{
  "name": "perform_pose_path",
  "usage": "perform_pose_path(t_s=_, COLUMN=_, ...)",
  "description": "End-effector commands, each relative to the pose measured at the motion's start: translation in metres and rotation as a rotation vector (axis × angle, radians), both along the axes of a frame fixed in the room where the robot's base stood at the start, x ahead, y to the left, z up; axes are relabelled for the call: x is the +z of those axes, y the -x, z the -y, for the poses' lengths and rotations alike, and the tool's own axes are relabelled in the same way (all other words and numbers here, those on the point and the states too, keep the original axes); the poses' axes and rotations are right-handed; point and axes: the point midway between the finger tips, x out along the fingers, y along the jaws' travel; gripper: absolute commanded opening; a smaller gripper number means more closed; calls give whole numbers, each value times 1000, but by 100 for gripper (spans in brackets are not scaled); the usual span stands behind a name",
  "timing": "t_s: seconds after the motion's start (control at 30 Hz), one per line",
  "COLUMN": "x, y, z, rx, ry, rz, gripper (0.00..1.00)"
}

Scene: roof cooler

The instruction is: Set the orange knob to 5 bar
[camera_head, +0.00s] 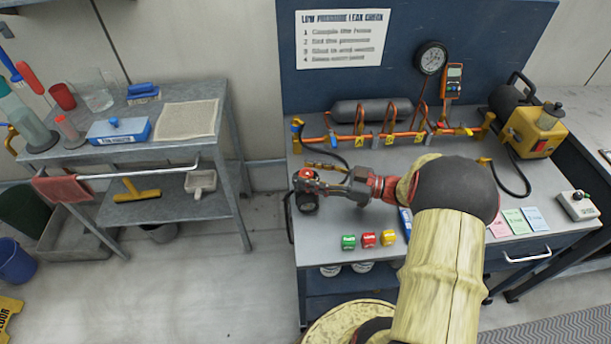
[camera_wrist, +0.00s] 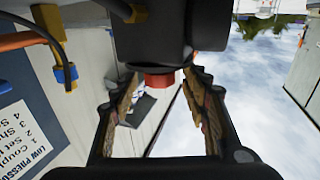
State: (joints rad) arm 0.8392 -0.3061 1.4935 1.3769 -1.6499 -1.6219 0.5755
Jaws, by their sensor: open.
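A red-orange knob (camera_head: 305,173) shows at the left end of the bench, on a dark, round-faced body (camera_head: 307,203). In the wrist view the knob (camera_wrist: 158,80) hangs below a large dark body (camera_wrist: 160,35), between my fingertips. My gripper (camera_head: 325,187) reaches in from the right, low over the bench. In the wrist view its two fingers (camera_wrist: 163,85) are open, one on each side of the knob, with gaps visible. I cannot read any scale or pressure value on the knob or the round face.
Copper piping (camera_head: 390,133) with brass valves runs along the back of the bench (camera_head: 330,245). A gauge (camera_head: 431,58) hangs on the blue panel. Green, red and yellow blocks (camera_head: 368,240) stand at the front edge. A grey cart (camera_head: 150,210) stands left, across a floor gap.

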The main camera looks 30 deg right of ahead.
Motion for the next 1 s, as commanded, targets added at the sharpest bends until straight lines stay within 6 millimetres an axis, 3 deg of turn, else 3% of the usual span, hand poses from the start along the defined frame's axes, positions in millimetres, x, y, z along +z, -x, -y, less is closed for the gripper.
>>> perform_pose_path(t_s=0.17, x=0, y=-9, z=-10, rx=1, ry=0, rz=1, gripper=46)
perform_pose_path(t_s=0.47, x=0, y=-10, z=-11, rx=-1, ry=-1, rz=1, gripper=46)
perform_pose_path(t_s=1.0, x=0, y=-10, z=-11, rx=-1, ry=0, rz=0, gripper=15)
